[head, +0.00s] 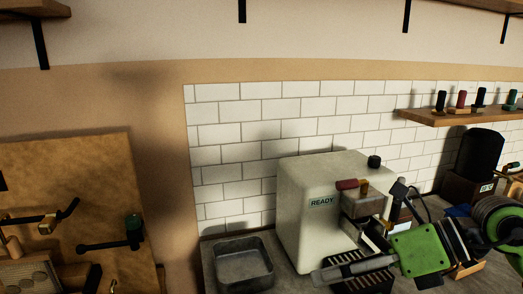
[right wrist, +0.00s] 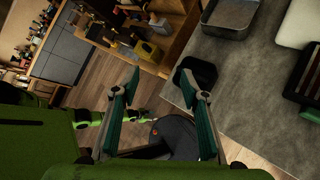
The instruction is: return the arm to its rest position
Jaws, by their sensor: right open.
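My right gripper (right wrist: 158,82) is open in the right wrist view, with its two teal fingers apart and nothing between them. In the head view its green body shows at the lower right, in front of the espresso machine (head: 303,228). My left gripper does not show in either view.
A grey metal tray (head: 243,265) stands left of the machine. A black drip grate (head: 362,274) lies before it. A black grinder (head: 480,153) stands at the right, below a wooden shelf (head: 455,117). Wooden floor (right wrist: 65,112) lies beside the counter (right wrist: 262,95).

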